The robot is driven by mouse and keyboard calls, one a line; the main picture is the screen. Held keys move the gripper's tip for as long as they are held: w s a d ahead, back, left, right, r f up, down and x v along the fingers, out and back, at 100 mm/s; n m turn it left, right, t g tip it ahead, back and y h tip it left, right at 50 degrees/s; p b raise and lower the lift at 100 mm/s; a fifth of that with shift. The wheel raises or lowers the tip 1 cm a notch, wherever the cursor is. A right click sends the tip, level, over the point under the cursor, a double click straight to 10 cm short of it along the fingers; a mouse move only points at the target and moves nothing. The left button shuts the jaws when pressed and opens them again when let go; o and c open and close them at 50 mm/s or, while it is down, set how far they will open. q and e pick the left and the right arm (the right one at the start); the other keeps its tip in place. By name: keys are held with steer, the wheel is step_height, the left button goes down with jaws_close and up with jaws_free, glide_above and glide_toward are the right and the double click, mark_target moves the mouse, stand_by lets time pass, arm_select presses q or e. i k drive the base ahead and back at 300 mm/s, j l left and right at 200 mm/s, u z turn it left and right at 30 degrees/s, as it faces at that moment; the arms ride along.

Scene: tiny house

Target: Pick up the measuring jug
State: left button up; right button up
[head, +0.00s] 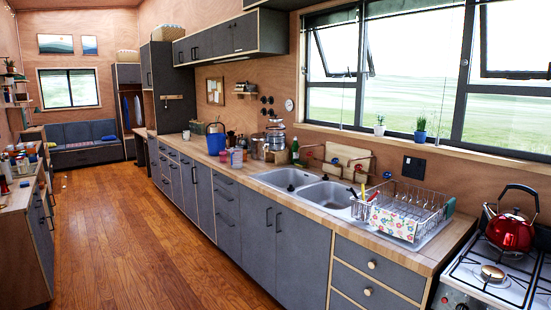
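I cannot clearly pick out a measuring jug. The small containers (237,158) grouped on the long wooden counter, at the middle of the head view, are too small to tell apart; one of them could be it. Neither of my grippers shows in the head view.
The counter holds a blue container (215,143), a green bottle (295,151), a double sink (327,194) and a dish rack (407,207). A red kettle (508,231) stands on the stove (485,278). A cluttered counter (17,195) stands left. The wooden floor (130,235) between is clear.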

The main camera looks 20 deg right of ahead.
mark_target(236, 154)
steer(key=i+z, duration=0.35)
steer(key=i, duration=3.25)
